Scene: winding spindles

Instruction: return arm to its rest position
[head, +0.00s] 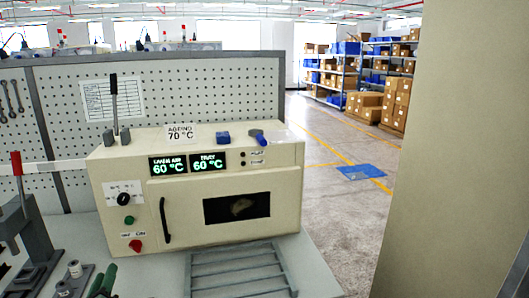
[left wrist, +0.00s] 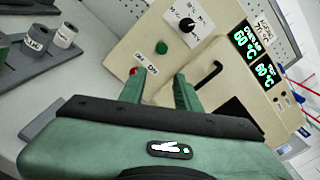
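My left gripper (head: 103,280) shows only its green fingertips at the bottom left of the head view, low in front of the oven's left side. In the left wrist view its two green fingers (left wrist: 162,88) stand apart with nothing between them. Behind them is the front of the cream oven (head: 130,170), with its red and green buttons, black knob and door handle. The oven door (head: 180,240) looks shut, and a pale item shows dimly through its window. My right gripper is not in view.
A grey slatted rack (head: 238,268) lies on the table in front of the oven. A red-handled lever press (head: 22,200) and grey spools (head: 75,268) on a dark base stand at the left. A pegboard (head: 200,85) is behind. Open floor lies to the right.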

